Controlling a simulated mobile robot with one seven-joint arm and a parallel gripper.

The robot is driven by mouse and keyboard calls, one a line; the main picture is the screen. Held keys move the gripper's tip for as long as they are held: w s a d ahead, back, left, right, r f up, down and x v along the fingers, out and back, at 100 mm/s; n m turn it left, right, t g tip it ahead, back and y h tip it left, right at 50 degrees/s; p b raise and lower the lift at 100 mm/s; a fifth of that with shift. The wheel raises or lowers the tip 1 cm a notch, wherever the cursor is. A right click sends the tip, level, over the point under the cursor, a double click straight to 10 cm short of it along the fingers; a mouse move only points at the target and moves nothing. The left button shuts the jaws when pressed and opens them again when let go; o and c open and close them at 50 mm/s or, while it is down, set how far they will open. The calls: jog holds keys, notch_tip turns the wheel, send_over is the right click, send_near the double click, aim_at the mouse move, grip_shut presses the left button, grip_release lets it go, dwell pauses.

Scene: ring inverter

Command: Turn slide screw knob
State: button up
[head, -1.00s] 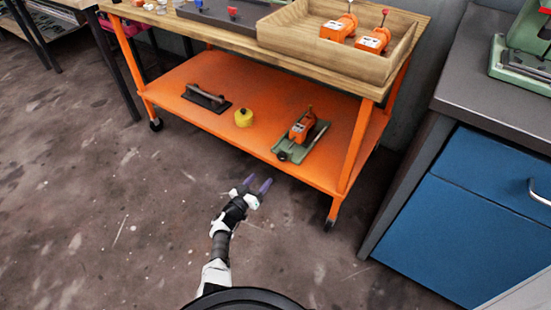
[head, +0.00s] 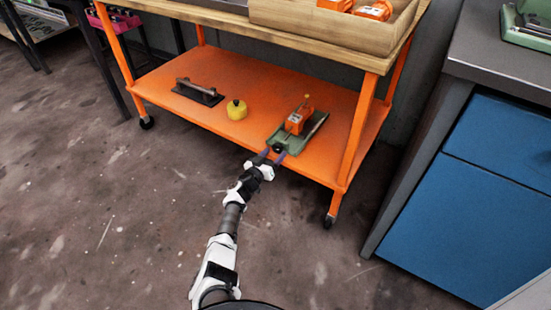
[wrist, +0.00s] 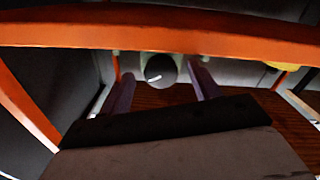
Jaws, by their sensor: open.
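The green slide (head: 291,136) sits on the orange lower shelf near its front edge, with an orange device (head: 298,122) on top. Its dark screw knob is at the front end; in the head view it is largely hidden by the fingers. In the wrist view the round grey-black knob (wrist: 160,72), with a white mark on its face, shows between the two purple fingers. My gripper (head: 269,157) is open at the shelf's front edge, one finger on either side of the knob (wrist: 163,80). I cannot tell whether either finger touches it.
The orange shelf (head: 230,135) also bears a yellow round object (head: 237,110) and a dark plate with a handle (head: 198,93). A wooden tray (head: 340,28) stands on the top above. A blue cabinet (head: 450,200) is at the right.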

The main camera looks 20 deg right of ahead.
jog(key=shift+b+x, duration=0.55)
jog(key=shift+x, duration=0.5)
jog(key=shift+a, duration=0.1)
jog(key=c, duration=1)
